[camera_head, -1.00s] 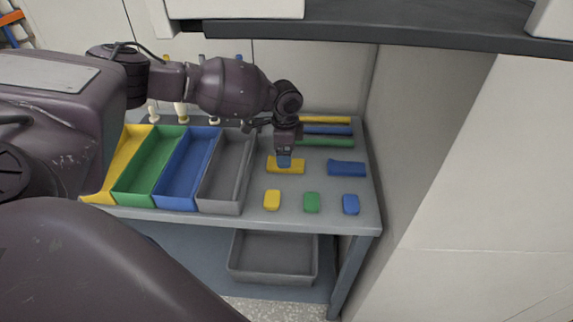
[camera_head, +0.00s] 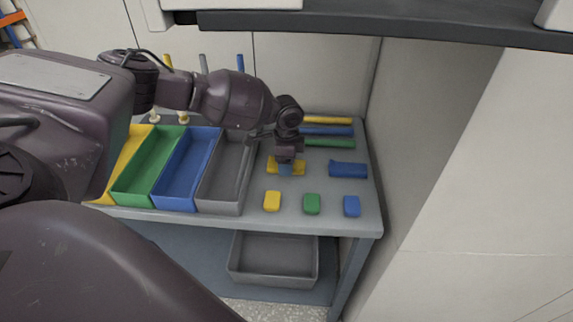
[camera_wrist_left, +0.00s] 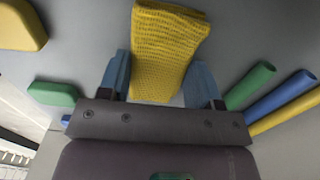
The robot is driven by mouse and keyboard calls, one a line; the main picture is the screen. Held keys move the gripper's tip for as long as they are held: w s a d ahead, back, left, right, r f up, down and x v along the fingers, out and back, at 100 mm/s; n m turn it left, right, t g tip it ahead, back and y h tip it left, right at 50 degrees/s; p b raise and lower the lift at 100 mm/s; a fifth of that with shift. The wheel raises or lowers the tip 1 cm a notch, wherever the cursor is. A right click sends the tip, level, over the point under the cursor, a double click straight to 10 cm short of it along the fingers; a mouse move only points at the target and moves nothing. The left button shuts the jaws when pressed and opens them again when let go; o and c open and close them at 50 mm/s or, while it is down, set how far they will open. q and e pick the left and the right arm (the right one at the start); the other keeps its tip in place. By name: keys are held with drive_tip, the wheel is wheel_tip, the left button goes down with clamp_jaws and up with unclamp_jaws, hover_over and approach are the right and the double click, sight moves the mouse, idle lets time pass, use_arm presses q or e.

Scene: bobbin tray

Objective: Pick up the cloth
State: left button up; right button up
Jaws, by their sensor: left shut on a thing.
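A yellow cloth (camera_head: 272,167) lies on the grey table, right of the bins. In the left wrist view the cloth (camera_wrist_left: 168,48) shows a woven texture and stands between the two blue fingers. My left gripper (camera_head: 285,170) points down at the middle of the cloth and is shut on it. A folded blue cloth (camera_head: 348,170) lies to the right, apart from the gripper. My right gripper is not in view.
Yellow (camera_head: 272,201), green (camera_head: 311,204) and blue (camera_head: 351,206) blocks line the front edge. Yellow, blue and green rods (camera_head: 330,143) lie behind. A grey bin (camera_head: 243,178) stands close left, beside blue, green and yellow ones. A grey crate (camera_head: 274,278) sits below.

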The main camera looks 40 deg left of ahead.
use_arm(q)
wheel_tip(320, 180, up, 20)
drive_tip(key=p, duration=0.3)
idle(0.3)
